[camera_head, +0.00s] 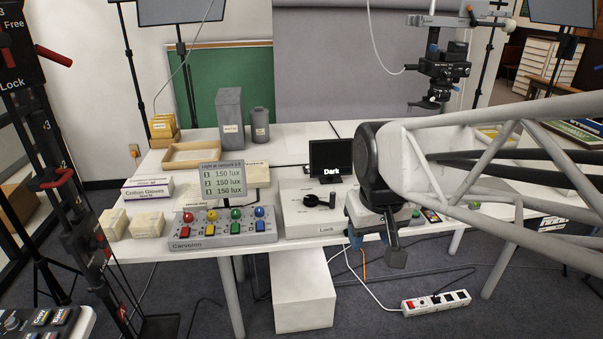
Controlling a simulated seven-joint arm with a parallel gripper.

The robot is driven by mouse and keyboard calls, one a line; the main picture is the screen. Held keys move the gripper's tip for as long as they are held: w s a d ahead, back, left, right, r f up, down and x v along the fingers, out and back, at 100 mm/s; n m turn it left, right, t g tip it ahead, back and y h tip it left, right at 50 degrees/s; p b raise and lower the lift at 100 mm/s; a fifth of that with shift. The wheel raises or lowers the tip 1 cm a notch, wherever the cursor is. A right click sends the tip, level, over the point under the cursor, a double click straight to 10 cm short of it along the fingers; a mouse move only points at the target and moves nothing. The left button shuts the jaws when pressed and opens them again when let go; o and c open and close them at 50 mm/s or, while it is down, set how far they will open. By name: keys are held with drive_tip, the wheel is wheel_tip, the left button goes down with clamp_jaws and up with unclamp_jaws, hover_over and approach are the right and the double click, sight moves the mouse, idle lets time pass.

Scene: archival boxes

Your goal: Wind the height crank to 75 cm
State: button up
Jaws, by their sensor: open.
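A small black crank-like handle (318,200) sits on top of a white box (302,224) marked "Lock" at the table's front edge. I cannot tell for sure that it is the height crank. No 75 cm reading is legible. A red handle (54,57) projects from a black panel marked "Free" and "Lock" at the upper left. My gripper (376,247) is open and empty, pointing down at the table's front edge. It is to the right of the white box and apart from the black handle. My arm hides the table behind it.
A console (223,227) with coloured knobs and a lux display (222,181) stand left of the white box. A small "Dark" screen (331,158) is behind it. A camera (440,72) hangs at upper right. A power strip (436,301) lies on the floor.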

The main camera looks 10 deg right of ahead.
drive_tip(key=w+d+n, duration=0.1)
drive_tip(key=w+n, duration=0.1)
drive_tip(key=w, duration=1.2)
drive_tip(key=n+g, duration=0.2)
drive_tip(key=n, duration=0.2)
hover_over(333, 193)
drive_tip(key=f, duration=2.2)
drive_tip(key=shift+s, duration=0.2)
drive_tip(key=shift+w+f, duration=0.2)
drive_tip(key=shift+f, duration=0.1)
drive_tip(key=shift+f, duration=3.8)
clamp_jaws()
